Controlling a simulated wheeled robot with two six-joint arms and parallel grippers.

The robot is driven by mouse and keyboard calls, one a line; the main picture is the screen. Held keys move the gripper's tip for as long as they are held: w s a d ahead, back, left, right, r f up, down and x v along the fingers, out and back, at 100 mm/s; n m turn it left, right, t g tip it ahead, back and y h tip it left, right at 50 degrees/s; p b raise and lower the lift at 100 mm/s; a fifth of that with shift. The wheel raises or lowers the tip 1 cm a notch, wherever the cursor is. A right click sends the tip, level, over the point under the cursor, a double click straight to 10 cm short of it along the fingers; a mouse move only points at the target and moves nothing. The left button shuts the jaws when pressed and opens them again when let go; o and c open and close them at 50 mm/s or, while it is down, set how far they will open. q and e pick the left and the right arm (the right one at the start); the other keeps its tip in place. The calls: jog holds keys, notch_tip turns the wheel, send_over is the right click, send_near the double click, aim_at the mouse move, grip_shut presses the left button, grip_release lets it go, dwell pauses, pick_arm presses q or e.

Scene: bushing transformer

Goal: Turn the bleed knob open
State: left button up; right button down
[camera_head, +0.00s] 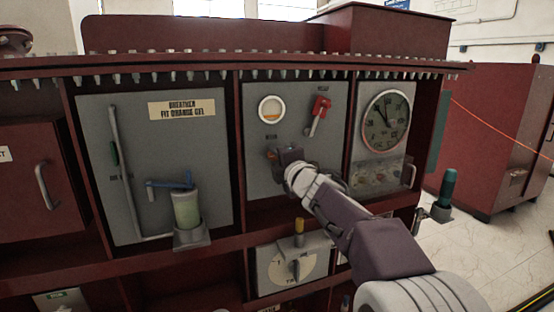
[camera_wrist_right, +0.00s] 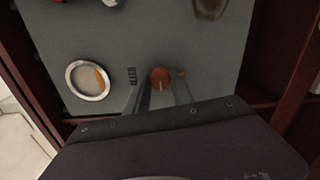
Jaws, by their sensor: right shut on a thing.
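The bleed knob (camera_wrist_right: 160,77) is a small round orange-brown knob on the grey middle panel (camera_head: 262,187), below the round sight gauge (camera_head: 271,109). My right gripper (camera_wrist_right: 158,92) has its two fingers on either side of the knob and is shut on it. In the head view my right arm reaches in from the lower right, and the gripper (camera_head: 274,154) covers most of the knob. A pale mark shows on the knob's face in the wrist view. My left gripper is not in view.
A red lever (camera_head: 319,112) sits right of the gauge on the same panel. A large dial (camera_head: 386,121) is further right. The left panel carries a breather jar (camera_head: 187,210) with a blue handle. A tap-changer dial (camera_head: 297,268) is below. Dark red frame posts border the panel.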

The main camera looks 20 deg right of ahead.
jog(key=c, duration=1.1)
grip_release()
jog(key=s+p, duration=0.1)
jog(key=s, duration=0.8)
jog(key=shift+a, duration=0.25)
jog(key=shift+r, duration=0.2)
